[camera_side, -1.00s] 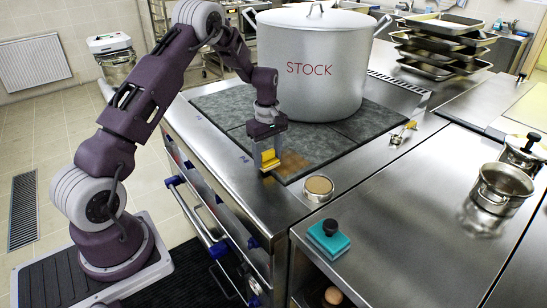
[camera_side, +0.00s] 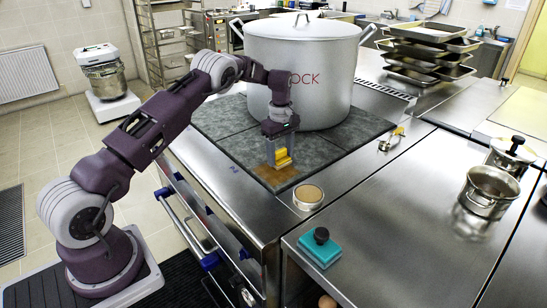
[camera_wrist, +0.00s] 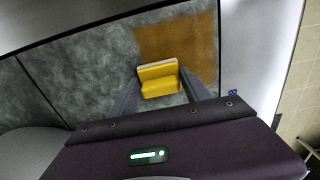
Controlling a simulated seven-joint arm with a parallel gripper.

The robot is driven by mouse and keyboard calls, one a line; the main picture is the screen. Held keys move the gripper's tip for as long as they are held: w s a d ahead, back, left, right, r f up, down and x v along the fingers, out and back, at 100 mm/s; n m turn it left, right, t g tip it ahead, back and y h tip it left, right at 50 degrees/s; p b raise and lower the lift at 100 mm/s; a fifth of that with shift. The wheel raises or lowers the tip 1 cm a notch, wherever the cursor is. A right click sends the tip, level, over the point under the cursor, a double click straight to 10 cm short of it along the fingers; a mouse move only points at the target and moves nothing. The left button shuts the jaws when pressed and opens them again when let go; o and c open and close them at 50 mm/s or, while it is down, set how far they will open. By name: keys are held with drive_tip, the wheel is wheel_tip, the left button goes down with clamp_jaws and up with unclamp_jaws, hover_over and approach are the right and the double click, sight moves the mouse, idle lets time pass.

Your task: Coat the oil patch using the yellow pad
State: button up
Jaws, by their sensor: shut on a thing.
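The yellow pad (camera_side: 283,156) is held between the fingers of my gripper (camera_side: 279,152), which is shut on it. In the wrist view the pad (camera_wrist: 158,78) sits between the two fingertips (camera_wrist: 158,82), with a pale edge along its far side. The oil patch (camera_side: 270,172) is a brown area on the grey stove plate, near its front corner. In the wrist view the patch (camera_wrist: 185,40) spreads beyond and to the right of the pad. The pad is over or at the patch's edge; I cannot tell whether it touches the plate.
A large stockpot (camera_side: 300,80) stands on the stove plate (camera_side: 225,130) behind my gripper. A small round tin (camera_side: 307,196) and a teal pad with a black knob (camera_side: 320,246) are on the steel counter in front. A small pot (camera_side: 489,190) stands at right.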

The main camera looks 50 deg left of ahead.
drive_tip(key=shift+w, duration=1.2)
drive_tip(key=shift+r, duration=4)
drive_tip(key=shift+s, duration=0.1)
